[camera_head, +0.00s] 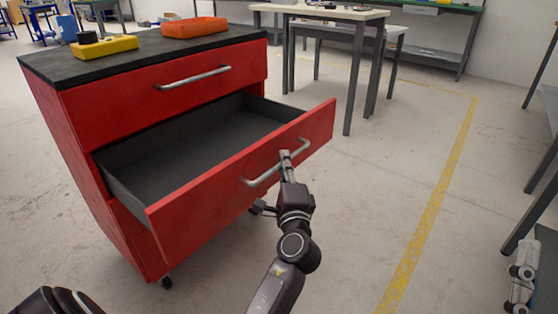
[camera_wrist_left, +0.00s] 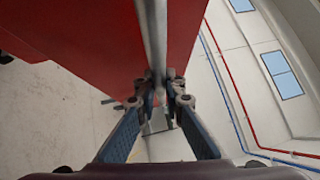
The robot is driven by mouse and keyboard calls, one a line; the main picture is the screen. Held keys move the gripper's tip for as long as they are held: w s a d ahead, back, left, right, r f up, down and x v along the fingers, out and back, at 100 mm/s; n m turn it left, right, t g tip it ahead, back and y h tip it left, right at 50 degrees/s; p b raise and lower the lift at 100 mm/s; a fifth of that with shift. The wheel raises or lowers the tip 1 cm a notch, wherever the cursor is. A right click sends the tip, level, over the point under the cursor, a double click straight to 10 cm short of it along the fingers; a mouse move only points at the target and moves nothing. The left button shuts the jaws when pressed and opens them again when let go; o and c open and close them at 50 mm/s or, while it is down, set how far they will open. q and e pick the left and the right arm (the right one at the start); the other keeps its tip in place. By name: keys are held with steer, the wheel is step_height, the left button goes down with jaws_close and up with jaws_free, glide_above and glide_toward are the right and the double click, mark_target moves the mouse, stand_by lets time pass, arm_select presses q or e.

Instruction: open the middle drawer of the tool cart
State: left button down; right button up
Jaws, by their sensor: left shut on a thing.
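The red tool cart (camera_head: 85,160) stands at the left in the head view, with a dark top. Its middle drawer (camera_head: 232,190) is pulled well out, and its dark inside (camera_head: 185,145) looks empty. My left gripper (camera_head: 286,157) is shut on the right part of the drawer's metal handle (camera_head: 262,180). In the left wrist view the handle (camera_wrist_left: 153,35) runs down between the fingers, beside the red drawer front (camera_wrist_left: 85,40). A silver jointed part at the lower right edge of the head view seems to be my right gripper (camera_head: 522,275); its jaws are unclear.
The top drawer (camera_head: 150,95) is closed. A yellow tray (camera_head: 104,46) and an orange tray (camera_head: 194,27) lie on the cart. A table (camera_head: 335,12) stands behind at the right. The floor right of the drawer is clear, with a yellow line (camera_head: 435,210).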

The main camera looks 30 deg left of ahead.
arm_select(q)
steer(key=shift+s+d+f, duration=0.1)
steer(key=shift+d, duration=0.95)
arm_select(e)
steer(key=shift+s+d+r+y, duration=0.3)
steer(key=shift+s+d, duration=0.05)
steer(key=shift+d, duration=0.2)
arm_select(q)
steer(key=c, duration=2)
jaws_free()
steer(key=shift+c, duration=0.2)
steer(key=v, duration=0.7)
steer(key=shift+s, duration=0.2)
steer(key=shift+d, duration=0.1)
